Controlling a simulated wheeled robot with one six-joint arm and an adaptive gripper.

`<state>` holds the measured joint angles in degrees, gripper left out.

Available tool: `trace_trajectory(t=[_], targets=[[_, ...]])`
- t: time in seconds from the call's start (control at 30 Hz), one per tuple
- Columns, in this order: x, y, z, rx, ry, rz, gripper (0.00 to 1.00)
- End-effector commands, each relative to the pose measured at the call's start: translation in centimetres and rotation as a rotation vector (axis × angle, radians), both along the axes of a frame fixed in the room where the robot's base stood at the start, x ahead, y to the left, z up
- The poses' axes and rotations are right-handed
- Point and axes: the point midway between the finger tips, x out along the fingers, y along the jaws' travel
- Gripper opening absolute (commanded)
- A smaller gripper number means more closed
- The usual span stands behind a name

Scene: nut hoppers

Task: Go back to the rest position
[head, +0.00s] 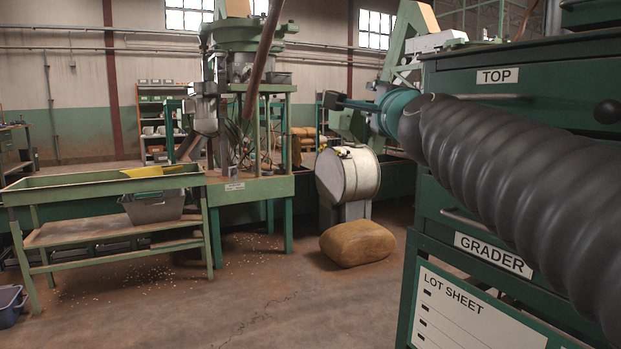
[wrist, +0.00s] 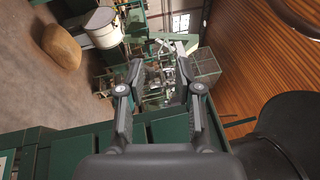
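My gripper (wrist: 160,72) shows in the wrist view with its two dark fingers apart and nothing held between them. Only the distant machinery and wall show through the gap. In the head view my arm, in a black ribbed sleeve, reaches in from the right edge in front of the green grader cabinet (head: 520,110). My gripper (head: 333,100) is at its far end, small and seen from the side, in the air and above the level of the white drum (head: 347,174). It appears to touch nothing.
A tan sack (head: 357,243) lies on the floor below the drum. A green bench (head: 105,183) with a grey bin (head: 153,207) stands at left, beside a green machine (head: 245,190). A blue bucket (head: 10,305) is at far left. The floor in the middle is open, with scattered nuts.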

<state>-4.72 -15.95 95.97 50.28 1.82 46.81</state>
Motion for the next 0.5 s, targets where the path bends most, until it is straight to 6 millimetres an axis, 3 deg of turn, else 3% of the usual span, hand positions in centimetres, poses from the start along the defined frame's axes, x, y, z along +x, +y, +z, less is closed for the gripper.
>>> trace_trajectory(t=[0.1, 0.23, 0.37, 0.5], targets=[[-1.4, 1.9, -7.3, -0.371, 0.156, 0.081, 0.35], [-4.3, 2.8, -15.3, -0.739, 0.3, 0.203, 0.35], [-8.3, 2.4, -22.8, -1.046, 0.432, 0.349, 0.35], [-13.7, 0.9, -30.0, -1.32, 0.568, 0.524, 0.35]])
